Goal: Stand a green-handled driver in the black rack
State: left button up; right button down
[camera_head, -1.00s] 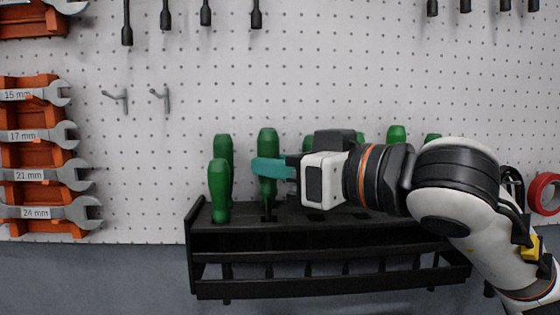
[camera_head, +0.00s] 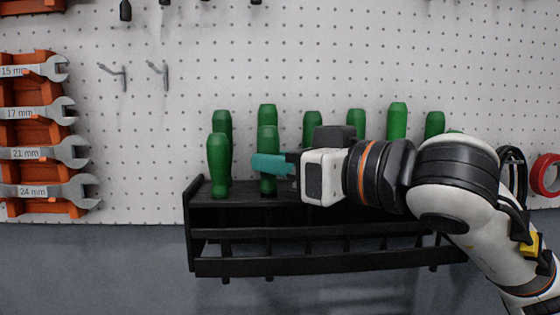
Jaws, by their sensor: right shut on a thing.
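The black rack (camera_head: 330,267) hangs on the pegboard, with green-handled drivers standing upright in it. My right gripper (camera_head: 268,164) reaches in from the right, its teal fingers shut on a green-handled driver (camera_head: 268,138) in the front row. That driver is upright, its handle bottom at the rack's top shelf and its shaft hidden. Another green driver (camera_head: 218,165) stands in front at the left. Several more stand in the back row, such as one (camera_head: 397,120) at the right. My right arm hides part of the rack. My left gripper is not in view.
Orange wrench holders (camera_head: 35,130) with labelled wrenches hang at the left. Two empty grey hooks (camera_head: 160,75) are on the pegboard. A red tape roll (camera_head: 545,175) hangs at the far right. The pegboard above the rack is mostly clear.

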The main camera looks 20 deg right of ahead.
jog(key=c, duration=1.1)
grip_release()
jog(key=b+v, duration=0.2)
jog(key=v, duration=1)
jog(key=shift+b, duration=0.35)
